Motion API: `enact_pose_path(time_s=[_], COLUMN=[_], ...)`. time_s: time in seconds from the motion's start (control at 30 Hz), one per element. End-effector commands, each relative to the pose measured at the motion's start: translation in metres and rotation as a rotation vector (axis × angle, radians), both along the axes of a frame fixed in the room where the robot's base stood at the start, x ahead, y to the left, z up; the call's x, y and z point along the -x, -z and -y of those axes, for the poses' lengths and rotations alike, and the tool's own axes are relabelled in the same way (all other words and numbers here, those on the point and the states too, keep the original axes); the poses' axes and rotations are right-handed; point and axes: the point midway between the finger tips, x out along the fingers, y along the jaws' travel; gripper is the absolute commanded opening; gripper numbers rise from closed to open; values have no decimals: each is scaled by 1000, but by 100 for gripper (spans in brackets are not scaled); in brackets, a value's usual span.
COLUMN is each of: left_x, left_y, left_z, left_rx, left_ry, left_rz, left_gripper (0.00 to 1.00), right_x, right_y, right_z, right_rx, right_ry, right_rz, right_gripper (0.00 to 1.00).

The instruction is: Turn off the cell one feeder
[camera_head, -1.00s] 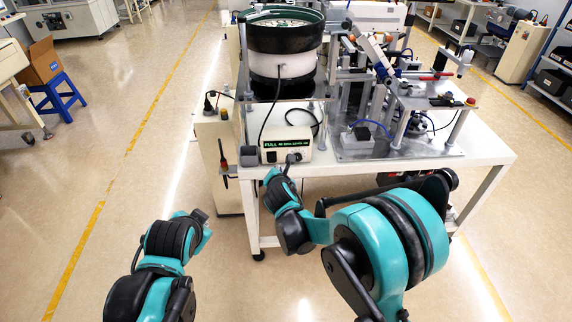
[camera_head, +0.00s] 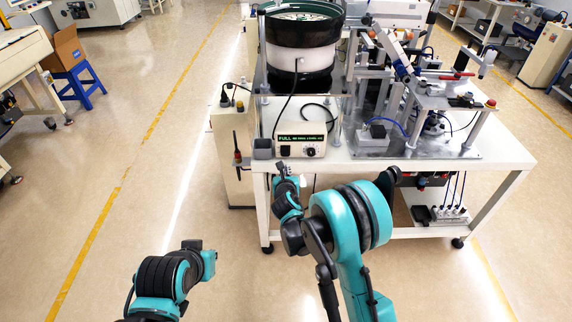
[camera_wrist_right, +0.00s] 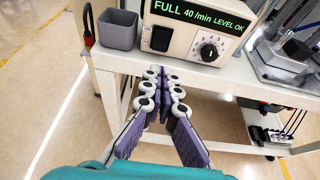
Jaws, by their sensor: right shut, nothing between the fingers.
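The feeder's control box (camera_head: 301,139) is a cream unit at the table's front edge, below the bowl feeder (camera_head: 300,42). In the right wrist view the control box (camera_wrist_right: 197,32) has a lit green display reading "FULL 40/min LEVEL OK", a dark rocker switch (camera_wrist_right: 160,38) at left and a numbered dial (camera_wrist_right: 209,50) at right. My right gripper (camera_wrist_right: 165,76) is shut and empty, in front of and below the box, apart from it. In the head view it shows (camera_head: 281,172) just in front of the table edge. My left arm is at lower left; its fingers cannot be made out.
A small grey bin (camera_wrist_right: 117,29) stands left of the control box. The white table (camera_head: 400,163) carries a metal assembly fixture (camera_head: 400,125) at right. A power strip (camera_head: 449,215) sits on the lower shelf.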

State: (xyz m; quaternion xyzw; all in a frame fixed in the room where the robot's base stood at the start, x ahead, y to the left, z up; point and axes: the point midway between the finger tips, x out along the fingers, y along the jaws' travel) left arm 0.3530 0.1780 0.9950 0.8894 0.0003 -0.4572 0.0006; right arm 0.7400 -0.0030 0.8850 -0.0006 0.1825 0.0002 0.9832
Motion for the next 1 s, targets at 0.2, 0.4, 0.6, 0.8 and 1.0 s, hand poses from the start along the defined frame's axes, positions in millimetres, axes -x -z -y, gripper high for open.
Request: enact_pose_path(time_s=[0.2, 0.4, 0.6, 0.8, 1.0], left_x=[0, 0, 0, 0, 0], left_y=[14, 28, 39, 44, 43], left_z=[0, 0, 0, 0, 0], left_rx=[-1, -1, -1, -1, -1], left_ry=[1, 1, 1, 1, 1], left_rz=[0, 0, 0, 0, 0], left_gripper=[0, 0, 0, 0, 0], right_x=[-38, -78, -108, -121, -122], right_y=[18, 34, 44, 48, 47], right_z=[1, 1, 0, 1, 0], right_rx=[-1, -1, -2, -1, -1], right_ry=[3, 1, 1, 1, 0], right_rz=[0, 0, 0, 0, 0], right_gripper=[0, 0, 0, 0, 0])
